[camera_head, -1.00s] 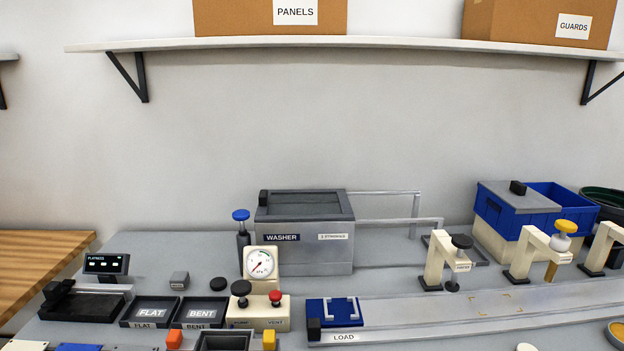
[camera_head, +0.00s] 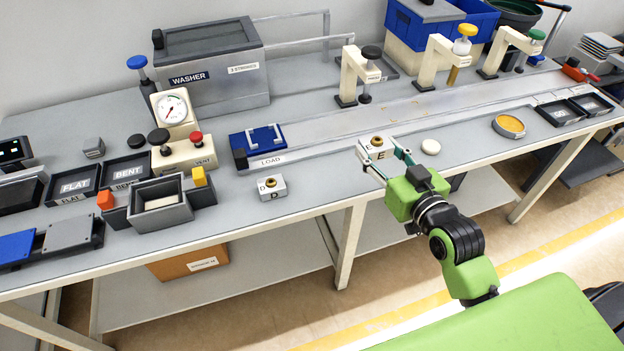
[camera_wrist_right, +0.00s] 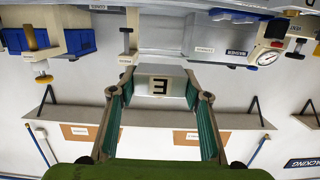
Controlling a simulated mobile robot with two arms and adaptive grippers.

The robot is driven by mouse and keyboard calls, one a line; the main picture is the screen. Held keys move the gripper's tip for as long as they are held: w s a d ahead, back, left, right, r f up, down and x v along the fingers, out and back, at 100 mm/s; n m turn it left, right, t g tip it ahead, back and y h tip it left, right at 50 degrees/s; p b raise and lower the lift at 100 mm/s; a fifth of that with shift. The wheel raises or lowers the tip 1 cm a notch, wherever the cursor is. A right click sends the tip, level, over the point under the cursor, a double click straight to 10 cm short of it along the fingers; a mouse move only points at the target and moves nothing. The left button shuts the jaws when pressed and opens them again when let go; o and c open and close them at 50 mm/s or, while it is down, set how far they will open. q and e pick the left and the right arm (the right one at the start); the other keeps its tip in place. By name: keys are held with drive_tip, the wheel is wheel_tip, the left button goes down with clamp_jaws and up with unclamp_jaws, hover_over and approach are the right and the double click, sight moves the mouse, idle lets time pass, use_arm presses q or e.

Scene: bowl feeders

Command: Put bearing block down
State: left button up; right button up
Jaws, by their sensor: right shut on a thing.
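My right gripper (camera_head: 388,162) is shut on a bearing block E (camera_head: 378,148), a pale block with a brass ring on top. It also shows in the right wrist view, with the block (camera_wrist_right: 160,84) between the green-padded fingers (camera_wrist_right: 160,100) and its letter upside down. The block is at the bench's front edge, right of the LOAD label; I cannot tell whether it touches the bench. A similar bearing block D (camera_head: 272,188) stands on the bench to the left. My left gripper is not in view.
A blue fixture (camera_head: 258,141) sits at the LOAD end of the long rail. A white disc (camera_head: 431,147) and a round dish with orange contents (camera_head: 509,126) lie right of block E. A grey open box (camera_head: 160,210) stands left. Bare bench lies between blocks D and E.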

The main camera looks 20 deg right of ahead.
drive_tip(key=shift+w+d, duration=0.1)
drive_tip(key=shift+w, duration=0.05)
hover_over(315, 185)
drive_tip(key=s+d, duration=0.2)
drive_tip(key=d, duration=0.2)
wheel_tip(315, 185, down, 4)
drive_tip(key=f, duration=0.1)
drive_tip(key=a+f, duration=0.1)
drive_tip(key=w+a+f, duration=0.1)
drive_tip(key=a+f, duration=0.1)
drive_tip(key=shift+w+f+p, duration=0.1)
drive_tip(key=shift+w+p, duration=0.05)
drive_tip(key=shift+p, duration=0.2)
drive_tip(key=shift+w+a+f, duration=0.2)
drive_tip(key=shift+a+f, duration=0.15)
drive_tip(key=shift+f, duration=0.15)
drive_tip(key=shift+w+a+f, duration=0.2)
drive_tip(key=shift+a+f, duration=0.15)
drive_tip(key=shift+f, duration=0.15)
wheel_tip(315, 185, down, 2)
drive_tip(key=shift+d+f+p, duration=0.1)
drive_tip(key=shift+p, duration=0.4)
drive_tip(key=shift+f, duration=0.1)
drive_tip(key=shift+f, duration=0.1)
drive_tip(key=o, duration=1.3)
drive_tip(key=shift+s+f, duration=0.1)
